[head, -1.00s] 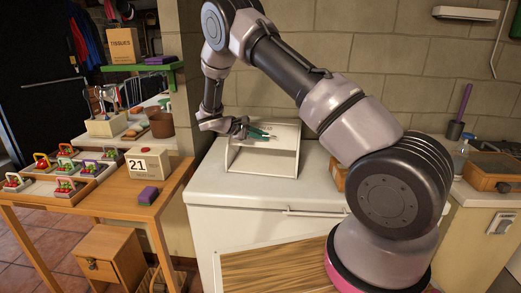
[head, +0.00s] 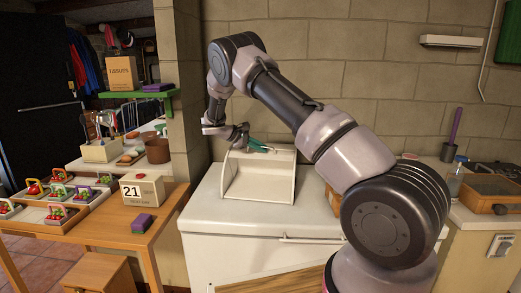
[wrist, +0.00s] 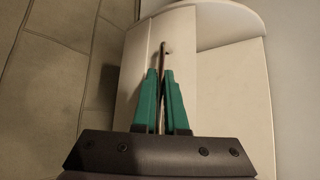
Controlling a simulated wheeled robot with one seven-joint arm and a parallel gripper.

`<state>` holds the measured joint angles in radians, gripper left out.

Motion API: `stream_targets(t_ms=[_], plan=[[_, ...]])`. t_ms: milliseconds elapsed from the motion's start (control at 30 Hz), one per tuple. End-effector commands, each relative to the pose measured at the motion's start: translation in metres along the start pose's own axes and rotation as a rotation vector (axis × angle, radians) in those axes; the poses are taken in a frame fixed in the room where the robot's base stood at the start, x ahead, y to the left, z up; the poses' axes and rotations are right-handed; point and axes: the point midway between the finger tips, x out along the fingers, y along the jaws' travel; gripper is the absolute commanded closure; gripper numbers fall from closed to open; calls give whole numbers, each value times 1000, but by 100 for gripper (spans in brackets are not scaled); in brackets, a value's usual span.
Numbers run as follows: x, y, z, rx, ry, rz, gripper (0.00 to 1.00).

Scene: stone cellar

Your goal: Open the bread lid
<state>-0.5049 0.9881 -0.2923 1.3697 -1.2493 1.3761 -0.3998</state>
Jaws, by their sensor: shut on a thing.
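The white bread box (head: 258,199) stands on the white chest, its front open and its pale inside showing. Its lid (head: 284,156) appears raised at the upper back of the box. My gripper (head: 262,147) reaches in from the left, with its green fingers at the lid's upper edge. In the wrist view, my gripper (wrist: 161,75) is shut on a thin dark strip that runs between the fingers, over pale panels of the box. The strip seems to be part of the lid, perhaps its handle or edge. The hold is partly hidden in the head view.
A stone wall (head: 330,75) rises close behind the chest (head: 250,245). On the left, a wooden table holds a date block (head: 145,193), a purple sponge (head: 142,223) and small trays. A wooden board lies at the chest's front. A purple-handled tool (head: 455,125) stands at right.

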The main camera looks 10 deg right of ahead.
Motion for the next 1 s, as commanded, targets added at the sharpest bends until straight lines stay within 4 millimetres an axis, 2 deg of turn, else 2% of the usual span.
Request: stream_targets(t_ms=[200,233,267,300,533,667,1000], plan=[[0,0,0,0,0,0,100],[0,0,0,0,0,0,78],[0,0,0,0,0,0,67],[0,0,0,0,0,0,60],[0,-1,0,-1,-1,0,60],[-10,-1,-1,0,1,1,60],[-76,0,-1,1,3,3,60]])
